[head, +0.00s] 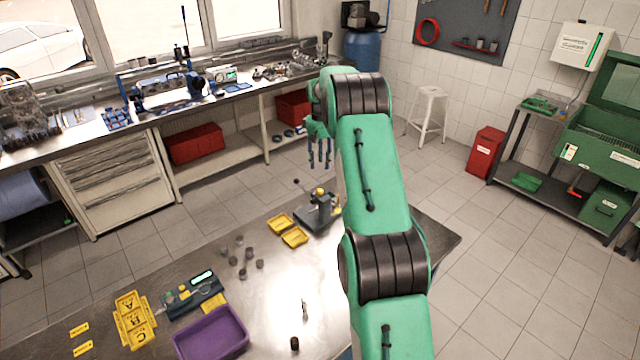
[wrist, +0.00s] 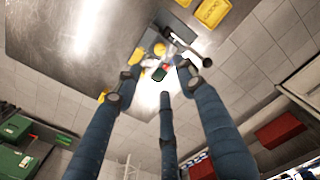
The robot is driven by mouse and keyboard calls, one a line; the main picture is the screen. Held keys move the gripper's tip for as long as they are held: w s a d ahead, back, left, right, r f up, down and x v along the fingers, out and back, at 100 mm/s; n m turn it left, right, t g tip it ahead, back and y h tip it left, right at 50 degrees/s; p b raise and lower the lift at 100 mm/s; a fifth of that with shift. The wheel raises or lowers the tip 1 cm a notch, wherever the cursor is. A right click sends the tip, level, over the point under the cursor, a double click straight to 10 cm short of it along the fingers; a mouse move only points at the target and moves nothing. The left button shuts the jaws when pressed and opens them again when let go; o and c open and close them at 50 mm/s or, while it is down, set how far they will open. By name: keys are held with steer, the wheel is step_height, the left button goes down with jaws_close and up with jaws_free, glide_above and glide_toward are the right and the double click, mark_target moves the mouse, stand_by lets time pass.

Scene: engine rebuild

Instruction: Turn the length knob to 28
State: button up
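My gripper (head: 320,153) hangs above the floor just beyond the far edge of the near table. In the wrist view its three dark-blue fingers (wrist: 160,85) are spread apart and hold nothing. Below on the table stands a small grey lever fixture (head: 318,212) with a yellow part on top. It also shows between and beyond the fingertips in the wrist view (wrist: 183,45), partly hidden by them. A grey device with a lit display (head: 194,294) sits farther left on the table. I cannot make out which part is the length knob, nor any number.
The near table (head: 285,325) holds yellow trays (head: 294,237), several dark cylinders (head: 249,254), a yellow lettered tray (head: 133,320) and a purple bin (head: 211,335). The back bench (head: 90,136) carries tools and another lit device (head: 224,74). A white stool (head: 431,95) stands behind right.

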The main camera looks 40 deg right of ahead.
mark_target(320, 190)
steer(key=shift+f, duration=0.1)
stand_by(0.3)
step_height(320, 190, down, 14)
steer(key=shift+r+p, duration=0.15)
steer(key=shift+p, duration=0.4)
stand_by(0.4)
jaws_close()
